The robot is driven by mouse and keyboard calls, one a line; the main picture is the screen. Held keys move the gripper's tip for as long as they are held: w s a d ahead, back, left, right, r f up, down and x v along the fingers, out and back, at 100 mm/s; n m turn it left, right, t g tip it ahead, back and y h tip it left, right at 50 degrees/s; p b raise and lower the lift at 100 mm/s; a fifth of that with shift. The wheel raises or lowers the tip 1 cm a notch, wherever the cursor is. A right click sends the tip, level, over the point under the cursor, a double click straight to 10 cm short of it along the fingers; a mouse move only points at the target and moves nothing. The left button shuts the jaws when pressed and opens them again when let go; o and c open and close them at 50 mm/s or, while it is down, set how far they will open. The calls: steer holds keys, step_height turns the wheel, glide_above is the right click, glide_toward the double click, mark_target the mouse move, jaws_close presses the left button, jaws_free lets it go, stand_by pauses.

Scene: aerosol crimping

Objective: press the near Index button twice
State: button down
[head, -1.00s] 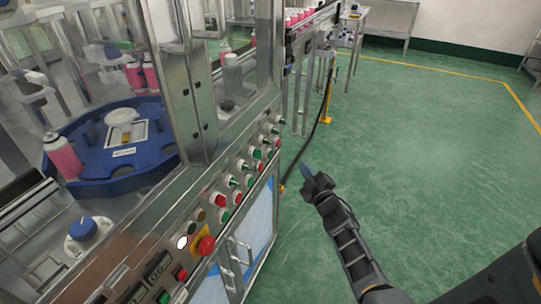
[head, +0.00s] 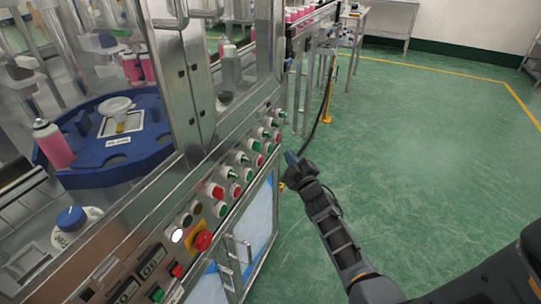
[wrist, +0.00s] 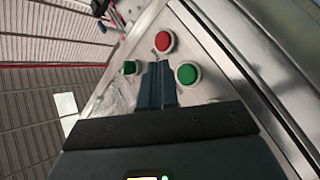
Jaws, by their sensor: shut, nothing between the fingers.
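The machine's control panel (head: 160,212) carries rows of red and green buttons and switches along its sloping front edge. No Index label can be read, so I cannot tell which button is the near Index button. My gripper (head: 289,157) is just right of the panel's far end, shut and empty.
A red emergency stop knob (head: 203,240) on a yellow plate and a lit white button (head: 178,235) are at the panel's near part. Behind it is a blue carousel (head: 75,172) with pink bottles. Green floor (head: 420,150) is clear to the right.

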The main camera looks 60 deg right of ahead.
mark_target(269, 149)
steer(key=w+b, duration=0.2)
steer(key=w, duration=0.1)
steer(key=shift+a, duration=0.15)
steer(key=shift+w+f+b, duration=0.1)
steer(key=shift+w+b, duration=0.25)
steer(key=shift+b, duration=0.3)
stand_by(1.6)
steer(key=shift+w, duration=0.15)
